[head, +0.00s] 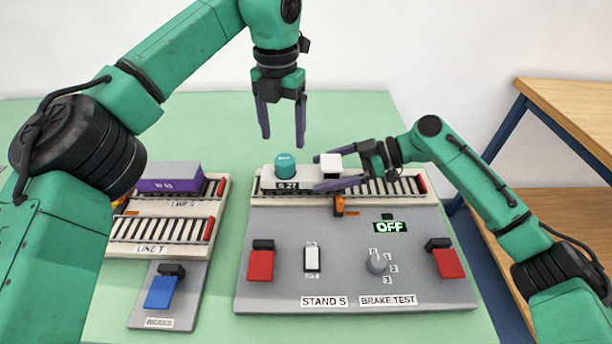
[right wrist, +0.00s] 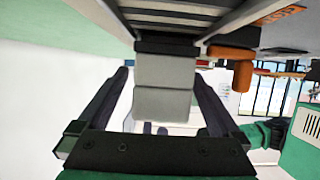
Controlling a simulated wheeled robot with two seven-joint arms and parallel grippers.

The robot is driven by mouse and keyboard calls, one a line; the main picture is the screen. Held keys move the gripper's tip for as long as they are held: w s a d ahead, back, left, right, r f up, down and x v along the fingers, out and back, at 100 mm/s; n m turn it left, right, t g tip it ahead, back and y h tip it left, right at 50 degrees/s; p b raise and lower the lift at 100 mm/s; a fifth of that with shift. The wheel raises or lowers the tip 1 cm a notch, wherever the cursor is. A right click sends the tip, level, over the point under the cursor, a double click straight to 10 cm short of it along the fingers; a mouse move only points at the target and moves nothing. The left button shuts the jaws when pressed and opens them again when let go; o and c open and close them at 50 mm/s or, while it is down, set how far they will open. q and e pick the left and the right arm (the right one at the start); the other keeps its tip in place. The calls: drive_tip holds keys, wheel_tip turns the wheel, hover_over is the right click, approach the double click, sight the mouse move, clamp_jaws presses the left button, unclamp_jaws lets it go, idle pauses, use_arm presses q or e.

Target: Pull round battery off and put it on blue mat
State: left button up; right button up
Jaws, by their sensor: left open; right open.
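The round battery is a teal upright cylinder (head: 285,165) on top of a white cart (head: 288,184) marked Q 21, on the rear rails of the grey stand. My left gripper (head: 283,141) points down, open and empty, with its fingertips just above the battery and to either side of it. My right gripper (head: 318,175) comes in from the right, open, at the white block (head: 331,161) on the cart's right end. In the right wrist view its fingers stand either side of a pale block (right wrist: 165,85), with gaps showing. I see no blue mat.
The grey stand (head: 345,278) carries red levers, a white switch, a knob and a lit OFF sign (head: 391,227). An orange stop (head: 339,206) is at the rails. Left are a purple-loaded wagon (head: 170,177) and blue lever (head: 161,292). The green table behind is clear.

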sight(284, 160)
use_arm(q)
drive_tip(key=shift+s+r, duration=0.1)
drive_tip(key=shift+s, duration=0.05)
use_arm(e)
drive_tip(key=shift+x, duration=1.1)
drive_tip(key=shift+s+a, duration=0.1)
drive_tip(key=shift+a, duration=0.1)
clamp_jaws()
use_arm(q)
drive_tip(key=shift+o, duration=0.8)
drive_tip(key=shift+s, duration=0.35)
drive_tip(key=s+a+r+n+t+h, duration=0.1)
drive_tip(key=s+r+t, duration=0.3)
drive_tip(key=x, duration=1.2)
drive_tip(key=shift+w+f, duration=0.15)
clamp_jaws()
